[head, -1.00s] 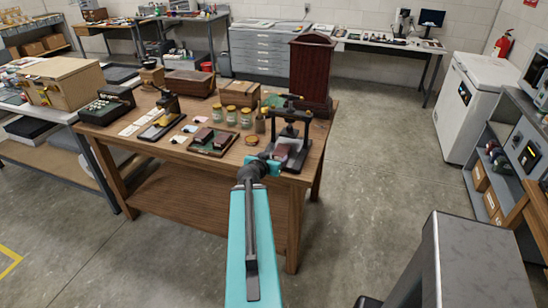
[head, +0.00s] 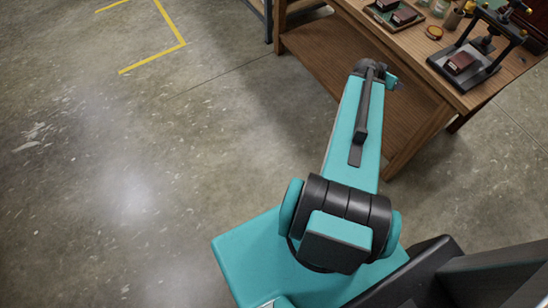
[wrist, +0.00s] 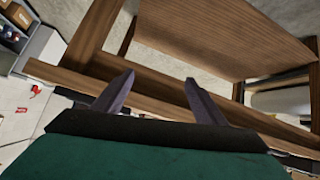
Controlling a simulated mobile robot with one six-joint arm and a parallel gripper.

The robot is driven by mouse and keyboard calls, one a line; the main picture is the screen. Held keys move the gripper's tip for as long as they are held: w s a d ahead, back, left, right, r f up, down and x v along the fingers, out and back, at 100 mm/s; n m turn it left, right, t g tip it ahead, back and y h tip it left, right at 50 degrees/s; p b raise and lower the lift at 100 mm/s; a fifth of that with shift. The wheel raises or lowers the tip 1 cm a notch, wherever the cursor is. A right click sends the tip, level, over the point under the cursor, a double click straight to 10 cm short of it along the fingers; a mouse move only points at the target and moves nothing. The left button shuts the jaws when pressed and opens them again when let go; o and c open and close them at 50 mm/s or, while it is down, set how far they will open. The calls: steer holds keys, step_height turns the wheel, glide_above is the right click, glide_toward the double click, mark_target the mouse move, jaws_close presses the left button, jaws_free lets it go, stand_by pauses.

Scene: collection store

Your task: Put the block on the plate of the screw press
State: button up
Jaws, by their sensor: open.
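The screw press (head: 487,42) stands near the table's front edge at the upper right of the head view, dark with brass-coloured knobs. A dark red-brown block (head: 460,62) lies on its plate (head: 477,78), below and in front of the screw. Nothing of mine touches the block. My gripper (wrist: 158,78) is open in the wrist view, its two purple-grey fingers spread with nothing between them. It faces the wooden table frame and lower shelf. In the head view my arm ends left of the press, before the table's front edge, and the fingers are hidden.
The wooden table (head: 425,50) fills the upper right, with a lower shelf (head: 340,75) and legs close to my arm. A tray with two similar dark blocks (head: 404,16), a round brass-coloured dish (head: 434,32) and jars stand left of the press. The floor at left is clear.

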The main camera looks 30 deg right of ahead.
steer(key=w+a+f+n+g+y, duration=0.1)
steer(key=a+f+n+y, duration=0.1)
steer(key=a+f, duration=0.65)
steer(key=w+a+f+n+y, duration=0.1)
steer(key=a+f+n+y, duration=0.3)
steer(key=a, duration=0.8)
steer(key=w+a+f+n+g, duration=0.1)
steer(key=w+a+f, duration=0.1)
steer(key=a+f, duration=0.65)
steer(key=s+a+f+n+g+y, duration=0.1)
steer(key=s+a+f+n, duration=0.1)
steer(key=s+a, duration=0.3)
steer(key=s+a+f+n+g+y, duration=0.1)
steer(key=s+a, duration=0.4)
steer(key=a, duration=0.8)
steer(key=s+a+f+n+g+y, duration=0.2)
steer(key=s+a+f+n, duration=0.1)
steer(key=a, duration=0.6)
steer(key=shift+s+f+n+g, duration=0.4)
steer(key=shift+s+n, duration=0.2)
steer(key=shift+s, duration=0.3)
steer(key=shift+d+f+b, duration=0.1)
steer(key=shift+f+b, duration=1)
steer(key=shift+b, duration=0.1)
